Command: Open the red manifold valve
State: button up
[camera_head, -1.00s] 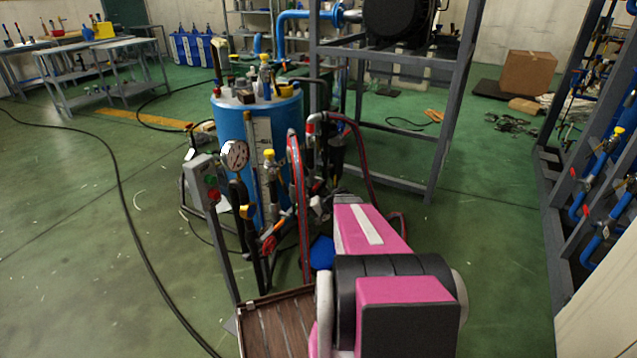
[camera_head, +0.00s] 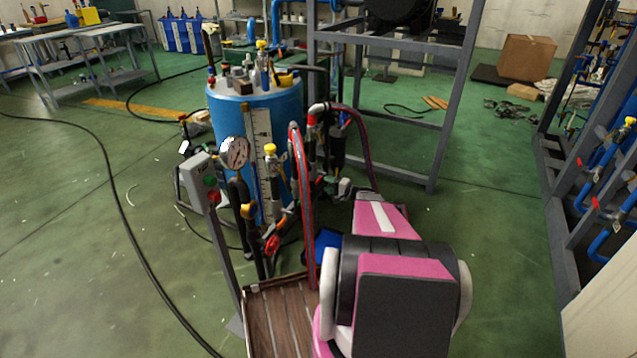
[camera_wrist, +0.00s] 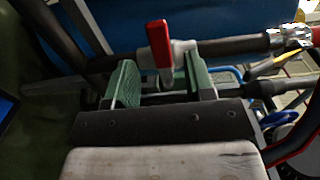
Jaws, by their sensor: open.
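The red manifold valve handle (camera_wrist: 160,43) stands up from a grey valve body on a dark horizontal pipe (camera_wrist: 228,46) in the wrist view. My gripper (camera_wrist: 160,84) is open, with one green-padded finger to the left and one to the right of the handle's line. The handle is in front of the gap, beyond the fingertips, and no touch shows. In the head view, a red handle (camera_head: 271,245) shows low on the manifold beside the blue tank; I cannot tell if it is the same one.
The blue tank (camera_head: 228,125) stands behind the manifold, with a gauge (camera_head: 235,152) and a grey switch box (camera_head: 194,184) in front. Red hoses (camera_head: 302,205) loop close to my arm. A slatted brown platform (camera_head: 277,320) lies low in front. Green floor is open at left.

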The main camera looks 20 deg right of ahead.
aim_at(319, 182)
jog(key=shift+x, duration=2.55)
grip_shut()
